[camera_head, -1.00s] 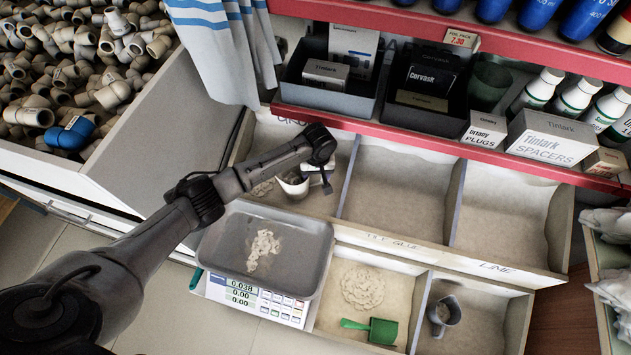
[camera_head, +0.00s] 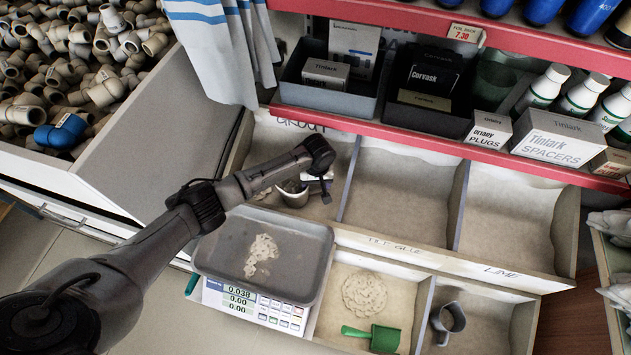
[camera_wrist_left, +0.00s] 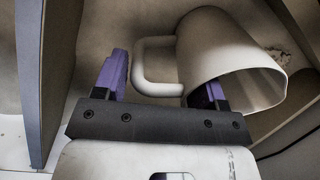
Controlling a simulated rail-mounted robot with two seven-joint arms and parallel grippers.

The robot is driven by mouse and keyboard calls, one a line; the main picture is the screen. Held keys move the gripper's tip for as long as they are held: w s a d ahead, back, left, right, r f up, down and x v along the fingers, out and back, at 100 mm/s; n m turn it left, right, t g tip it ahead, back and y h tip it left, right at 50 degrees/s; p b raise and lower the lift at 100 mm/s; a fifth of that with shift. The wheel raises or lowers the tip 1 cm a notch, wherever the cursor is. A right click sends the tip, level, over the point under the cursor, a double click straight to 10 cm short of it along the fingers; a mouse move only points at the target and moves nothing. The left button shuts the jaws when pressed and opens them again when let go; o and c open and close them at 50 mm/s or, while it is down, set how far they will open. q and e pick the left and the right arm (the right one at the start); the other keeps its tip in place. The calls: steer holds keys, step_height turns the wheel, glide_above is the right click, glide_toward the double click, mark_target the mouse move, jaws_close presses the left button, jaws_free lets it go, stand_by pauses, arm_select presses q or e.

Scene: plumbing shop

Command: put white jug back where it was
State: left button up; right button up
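The white jug (camera_head: 294,194) is in the upper left compartment (camera_head: 236,170) marked GROUT, partly hidden by my left arm and gripper. In the left wrist view the jug (camera_wrist_left: 225,60) is tilted, its mouth toward the lower right and its handle to the left. My left gripper (camera_head: 324,185) is over that compartment at the jug. In the left wrist view its purple fingers (camera_wrist_left: 162,88) are wide apart, with the handle in the gap between them. The right finger is partly covered by the jug body. Contact cannot be told. My right gripper is not in view.
A scale (camera_head: 262,304) bears a grey tray (camera_head: 225,250) with a small pale heap. Tile-glue and lime bins lie right of the grout bin. A green scoop (camera_head: 384,338) and a grey jug (camera_head: 446,322) are in the lower bins. A red shelf edge (camera_head: 400,126) overhangs behind.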

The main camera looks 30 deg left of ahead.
arm_select(q)
steer(key=o, duration=0.3)
steer(key=shift+r, duration=0.15)
step_height(320, 180, up, 12)
steer(key=p, duration=0.5)
steer(key=shift+w+d, duration=0.15)
